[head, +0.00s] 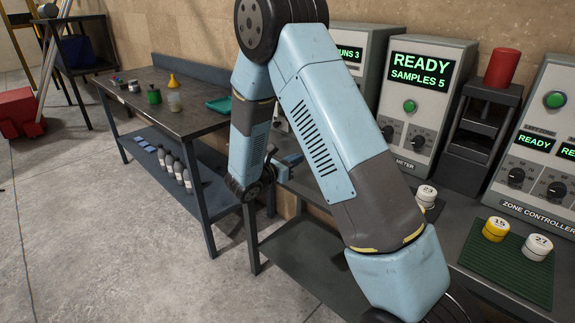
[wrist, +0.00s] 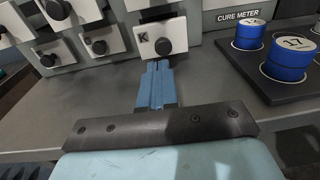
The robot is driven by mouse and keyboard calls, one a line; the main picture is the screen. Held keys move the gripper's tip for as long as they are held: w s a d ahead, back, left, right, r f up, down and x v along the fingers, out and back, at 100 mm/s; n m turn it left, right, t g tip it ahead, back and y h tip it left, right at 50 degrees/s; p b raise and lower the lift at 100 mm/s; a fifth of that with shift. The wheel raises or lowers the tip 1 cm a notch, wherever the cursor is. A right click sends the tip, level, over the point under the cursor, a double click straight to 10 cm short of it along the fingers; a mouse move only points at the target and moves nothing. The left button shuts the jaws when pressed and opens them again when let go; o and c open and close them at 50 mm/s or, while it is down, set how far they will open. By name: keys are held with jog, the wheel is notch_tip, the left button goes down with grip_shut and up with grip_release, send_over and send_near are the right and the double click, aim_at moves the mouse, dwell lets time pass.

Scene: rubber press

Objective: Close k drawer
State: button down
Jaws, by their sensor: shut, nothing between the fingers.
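The K drawer (wrist: 176,34) has a white front with a letter K and a round black knob. It shows at the top centre of the wrist view, with a dark gap above its front, and seems to stand out from the cabinet. My gripper (wrist: 160,66) is shut and empty, its blue fingers together and pointing at the lower edge of the K drawer front, just below the knob. I cannot tell whether the fingertips touch it.
Other white drawers with black knobs (wrist: 101,47) sit left of K. A dark tray (wrist: 245,66) with blue numbered pucks (wrist: 287,62) lies right, by the cure meter (wrist: 242,16). In the head view a green mat (head: 520,278) holds pucks below the zone controller (head: 540,155).

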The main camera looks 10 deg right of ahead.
jog(key=shift+x, duration=3)
